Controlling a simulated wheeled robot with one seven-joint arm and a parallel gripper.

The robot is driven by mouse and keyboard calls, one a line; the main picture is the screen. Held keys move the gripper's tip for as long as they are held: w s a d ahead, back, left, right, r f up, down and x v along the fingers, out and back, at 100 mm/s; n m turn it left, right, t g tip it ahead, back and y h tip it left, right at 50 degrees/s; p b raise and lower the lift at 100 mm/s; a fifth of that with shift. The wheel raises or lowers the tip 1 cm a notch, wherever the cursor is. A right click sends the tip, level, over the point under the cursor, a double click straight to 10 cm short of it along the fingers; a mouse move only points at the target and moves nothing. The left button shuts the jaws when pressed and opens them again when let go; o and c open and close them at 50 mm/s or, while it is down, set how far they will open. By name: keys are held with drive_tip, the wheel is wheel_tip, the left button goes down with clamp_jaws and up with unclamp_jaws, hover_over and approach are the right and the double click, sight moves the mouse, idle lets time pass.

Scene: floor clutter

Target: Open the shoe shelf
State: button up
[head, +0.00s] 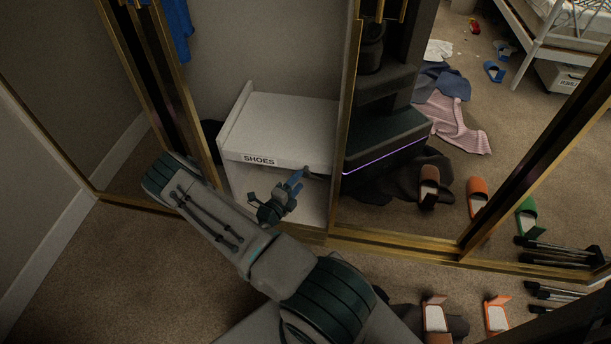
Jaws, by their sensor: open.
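The shoe shelf (290,115) is a low white box inside the gold-framed wardrobe. A "SHOES" label (259,160) is on the front edge of its top panel. Below that edge a pale front area shows, partly hidden by my gripper; I cannot tell whether it is a closed front or an open inside. My gripper (298,181) is open, in front of the shelf, right of the label and near the lower side of the top panel's edge. Whether it touches the shelf cannot be told.
A gold-framed mirror door (400,215) stands right of the shelf, reflecting the room and my body. Slippers (435,315) and (496,314) lie on the carpet at lower right, by a dark cloth. Blue clothing (178,25) hangs at upper left. The carpet at lower left is clear.

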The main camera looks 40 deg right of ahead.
sight(304, 175)
drive_tip(key=shift+b+x, duration=0.5)
drive_tip(key=shift+x, duration=2.15)
drive_tip(key=c, duration=1.1)
drive_tip(key=s+a+p, duration=0.1)
drive_tip(key=s+a, duration=0.4)
drive_tip(key=a, duration=0.1)
drive_tip(key=s+a+p, duration=0.2)
drive_tip(key=s+a, duration=0.3)
drive_tip(key=a, duration=0.1)
drive_tip(key=s+a+p, duration=0.2)
drive_tip(key=s+a, duration=0.3)
drive_tip(key=shift+a, duration=0.4)
drive_tip(key=o, duration=1.1)
drive_tip(key=shift+a, duration=0.1)
drive_tip(key=p+v, duration=0.1)
drive_tip(key=v, duration=1.2)
drive_tip(key=shift+s+a+p, duration=0.15)
drive_tip(key=shift+a+p, duration=0.15)
drive_tip(key=shift+p, duration=0.05)
